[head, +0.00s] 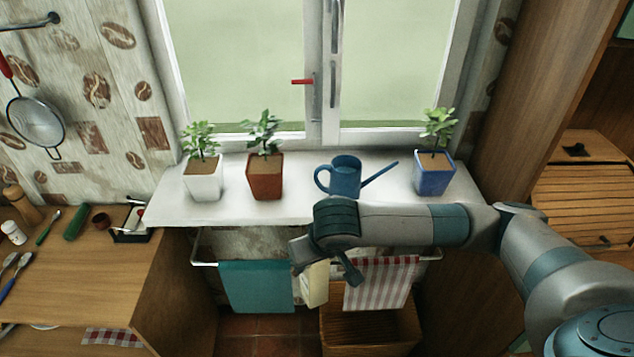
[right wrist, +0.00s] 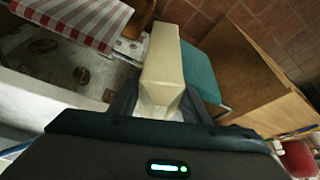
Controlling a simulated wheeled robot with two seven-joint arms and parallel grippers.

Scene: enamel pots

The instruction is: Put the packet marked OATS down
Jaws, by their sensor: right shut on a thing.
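A cream packet (head: 314,285) hangs below my right gripper (head: 323,262) in the head view, in front of the window sill and between two hanging towels. In the right wrist view the packet (right wrist: 162,60) sticks out from between the two fingers of my right gripper (right wrist: 160,105), which is shut on it. No marking can be read on the packet, so I cannot tell whether it says OATS. My left gripper is in neither view.
The sill (head: 240,211) bears a white pot (head: 203,182), a brown pot (head: 266,180), a blue watering can (head: 345,180) and a blue pot (head: 433,180). A teal towel (head: 256,287) and a striped towel (head: 380,285) hang below. A wooden crate (head: 370,332) stands beneath. The left counter (head: 85,275) has free room.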

